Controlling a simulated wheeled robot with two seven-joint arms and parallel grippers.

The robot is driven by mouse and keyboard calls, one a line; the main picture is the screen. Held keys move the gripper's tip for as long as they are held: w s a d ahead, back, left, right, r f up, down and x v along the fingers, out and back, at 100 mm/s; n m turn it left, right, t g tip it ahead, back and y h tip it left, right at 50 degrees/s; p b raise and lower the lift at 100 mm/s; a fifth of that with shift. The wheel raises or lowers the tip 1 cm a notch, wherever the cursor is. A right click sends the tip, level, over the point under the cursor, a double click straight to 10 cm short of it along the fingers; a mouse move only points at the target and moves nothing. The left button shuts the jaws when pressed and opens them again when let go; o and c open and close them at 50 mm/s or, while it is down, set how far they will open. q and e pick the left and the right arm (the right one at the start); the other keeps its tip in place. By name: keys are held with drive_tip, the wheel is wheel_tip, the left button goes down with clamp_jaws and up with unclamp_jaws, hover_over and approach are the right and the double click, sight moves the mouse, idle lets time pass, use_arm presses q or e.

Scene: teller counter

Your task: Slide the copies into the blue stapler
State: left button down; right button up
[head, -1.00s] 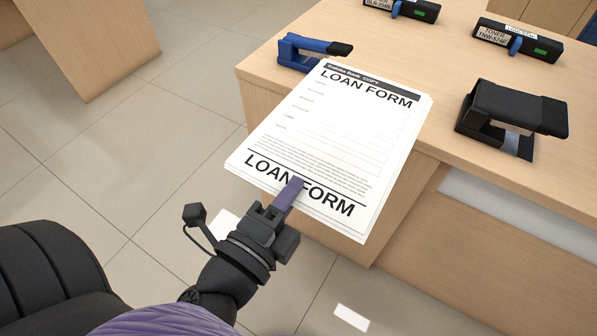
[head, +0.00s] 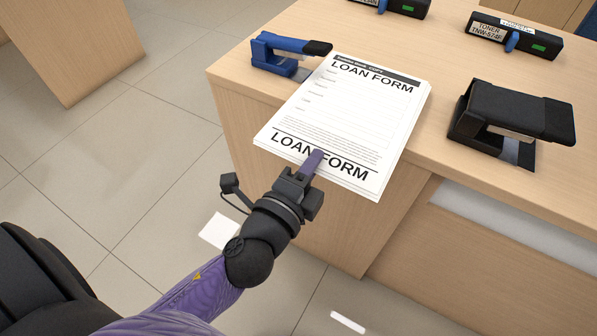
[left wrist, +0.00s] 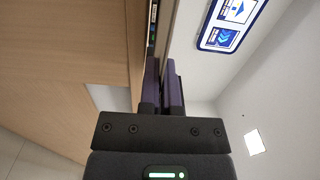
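The copies are a stack of white sheets headed LOAN FORM (head: 345,115), held out over the counter's near left corner in the head view. My left gripper (head: 312,165) is shut on the near edge of the stack; its purple finger lies on top of the sheets. In the left wrist view the two fingers (left wrist: 164,88) stand close together, with the stack hard to make out. The blue stapler (head: 283,52) stands on the counter just beyond the stack's far left corner, its black-tipped arm pointing right. Whether the sheets touch it cannot be told. My right gripper is not in view.
A larger black stapler (head: 512,120) stands on the counter (head: 440,110) to the right. A toner cartridge (head: 513,36) lies at the back right and another (head: 395,6) at the top edge. The counter between them is clear.

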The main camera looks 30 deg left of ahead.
sight(312, 121)
use_arm(q)
drive_tip(key=w, duration=0.7)
drive_tip(key=shift+w+d+f, duration=0.1)
drive_tip(key=shift+w+f, duration=0.05)
drive_tip(key=shift+f, duration=0.2)
drive_tip(key=a, duration=0.3)
drive_tip(key=shift+w+a, duration=0.3)
drive_tip(key=shift+w, duration=0.05)
drive_tip(key=shift+a, duration=0.35)
drive_tip(key=shift+a+f+b, duration=0.1)
drive_tip(key=shift+f+b, duration=0.2)
drive_tip(key=shift+f, duration=0.05)
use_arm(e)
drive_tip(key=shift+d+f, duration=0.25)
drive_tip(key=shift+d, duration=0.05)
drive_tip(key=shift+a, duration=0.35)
use_arm(q)
drive_tip(key=c, duration=0.7)
unclamp_jaws()
drive_tip(key=shift+c, duration=0.2)
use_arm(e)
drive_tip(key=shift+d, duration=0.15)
